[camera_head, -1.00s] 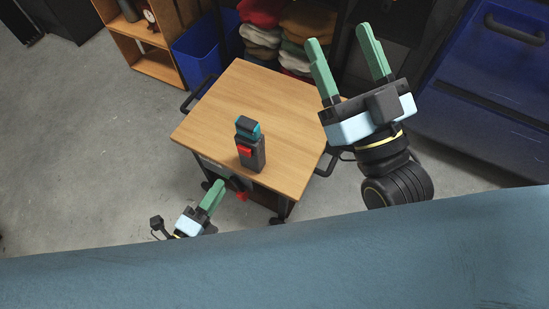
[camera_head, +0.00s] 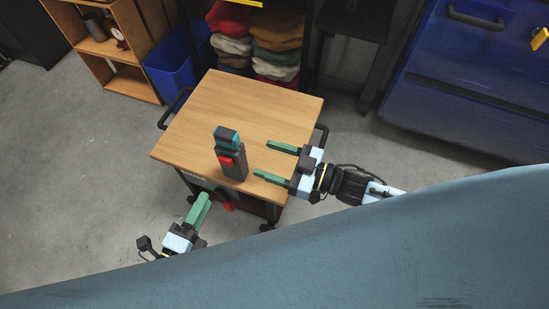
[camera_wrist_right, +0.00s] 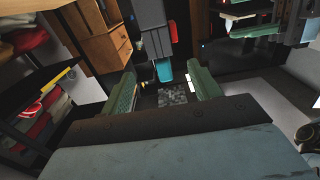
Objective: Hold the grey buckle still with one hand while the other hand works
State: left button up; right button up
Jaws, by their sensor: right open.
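The grey buckle (camera_head: 234,172) stands upright on the wooden tabletop near its front edge. It has a red button (camera_head: 226,161) on its face and a dark and teal piece (camera_head: 228,138) at its top. My right gripper (camera_head: 262,159) is open and empty just right of the buckle, its fingers pointing left toward it. In the right wrist view the buckle (camera_wrist_right: 154,28) shows ahead, beyond the gap between the green fingers (camera_wrist_right: 163,88). My left gripper (camera_head: 202,197) is in front of the table's near edge, left of the buckle and apart from it. Its fingers overlap in view.
The small cart's wooden top (camera_head: 205,110) is otherwise bare. A large blue-grey panel (camera_head: 400,245) fills the foreground.

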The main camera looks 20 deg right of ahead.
aim_at(222, 144)
jog(key=x, duration=1.2)
jog(key=shift+w+a, duration=0.2)
jog(key=shift+a, duration=0.15)
jog(key=shift+c, duration=0.4)
pick_arm(q)
jog(key=shift+c, duration=0.3)
pick_arm(e)
jog(key=c, duration=1.1)
pick_arm(q)
grip_shut()
pick_arm(e)
jog(key=shift+c, duration=0.2)
